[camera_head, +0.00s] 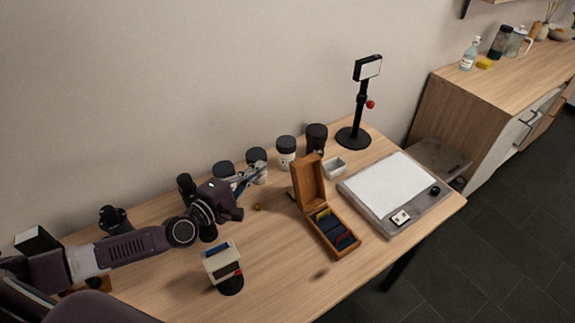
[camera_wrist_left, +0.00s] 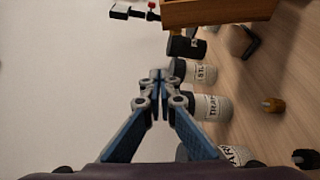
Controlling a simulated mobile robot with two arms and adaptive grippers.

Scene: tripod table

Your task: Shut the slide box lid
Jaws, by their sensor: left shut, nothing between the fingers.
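The wooden slide box (camera_head: 347,252) sits on the table with its lid (camera_head: 309,184) standing open, roughly upright, at the far end of the box. Blue, yellow and red slides (camera_head: 330,228) show inside. In the left wrist view a wooden part of the box (camera_wrist_left: 217,12) shows at the top, beyond the fingertips. My left gripper (camera_head: 262,168) is shut and empty, to the left of the lid and apart from it, near the jars. Its closed fingers (camera_wrist_left: 157,76) show in the left wrist view. My right gripper is not in view.
Dark-lidded jars (camera_head: 286,150) line the wall side behind my left gripper. A small white tray (camera_head: 334,167) and a light panel (camera_head: 392,186) stand right of the box. A black stand (camera_head: 354,137) is behind. A white-and-black device (camera_head: 224,266) stands near the front; table between is mostly clear.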

